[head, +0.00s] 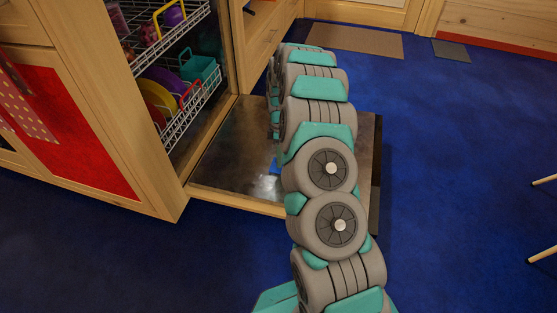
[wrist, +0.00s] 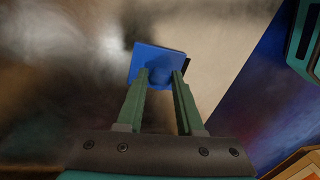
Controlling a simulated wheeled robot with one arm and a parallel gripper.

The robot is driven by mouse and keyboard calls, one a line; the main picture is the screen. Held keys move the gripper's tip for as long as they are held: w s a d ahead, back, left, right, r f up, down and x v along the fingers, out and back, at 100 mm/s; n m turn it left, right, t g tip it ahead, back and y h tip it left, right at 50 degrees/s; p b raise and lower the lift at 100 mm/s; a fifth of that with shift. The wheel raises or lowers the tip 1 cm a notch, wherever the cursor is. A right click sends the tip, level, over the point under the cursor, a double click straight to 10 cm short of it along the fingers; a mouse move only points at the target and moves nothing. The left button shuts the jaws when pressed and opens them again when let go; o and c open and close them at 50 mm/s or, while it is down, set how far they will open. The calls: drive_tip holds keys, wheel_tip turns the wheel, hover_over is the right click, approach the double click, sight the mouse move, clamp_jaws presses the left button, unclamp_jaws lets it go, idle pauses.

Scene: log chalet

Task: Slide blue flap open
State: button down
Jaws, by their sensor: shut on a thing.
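The blue flap (wrist: 157,62) lies on the inner metal face of the lowered dishwasher door (head: 225,160). In the head view only a small piece of the flap (head: 274,166) shows, beside my arm, which hides the rest. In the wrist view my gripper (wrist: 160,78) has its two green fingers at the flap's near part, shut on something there. A dark recess or shadow shows between the fingertips. The metal door face also fills much of the wrist view (wrist: 70,90).
The open dishwasher holds two white wire racks (head: 190,120) with colourful dishes. A wooden cabinet with a red panel (head: 85,130) stands at the left. Blue carpet (head: 450,130) on the right is mostly clear, with stool legs (head: 543,255) at the right edge.

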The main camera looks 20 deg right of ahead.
drive_tip(key=w+d, duration=0.1)
drive_tip(key=w, duration=0.1)
drive_tip(key=w+d, duration=0.2)
drive_tip(key=shift+w, duration=0.1)
drive_tip(key=c, duration=0.5)
unclamp_jaws()
drive_tip(key=shift+c, duration=0.2)
drive_tip(key=shift+r, duration=0.1)
wheel_tip(320, 180, up, 8)
drive_tip(key=w+p, duration=0.1)
drive_tip(key=shift+w+d+f, duration=0.15)
drive_tip(key=shift+d+f, duration=0.1)
drive_tip(key=shift+d, duration=0.05)
